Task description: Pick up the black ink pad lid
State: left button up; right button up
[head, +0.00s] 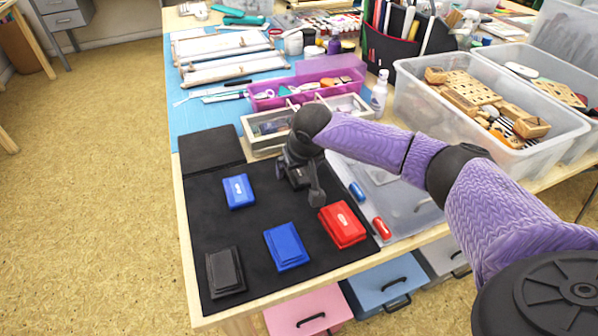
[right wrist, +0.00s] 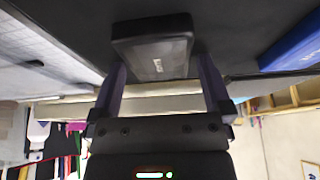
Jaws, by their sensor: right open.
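The black ink pad lid (right wrist: 155,45), a dark block with small white lettering, lies on the black mat in the right wrist view. In the head view the lid (head: 298,176) is mostly hidden by my right gripper (head: 308,186), which is low over the mat. The gripper is open; its fingertips (right wrist: 160,75) are on either side of the lid's near end. I cannot tell whether they touch it. The black ink pad (head: 225,272) sits at the mat's front left. My left gripper is not in view.
A blue lid (head: 238,191), a blue ink pad (head: 286,246) and a red ink pad (head: 342,224) lie around the gripper on the black mat (head: 205,215). A wooden-framed box (head: 258,146) stands just behind. A translucent tray (head: 408,207) lies to the right.

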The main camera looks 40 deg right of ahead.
jog(key=c, duration=1.1)
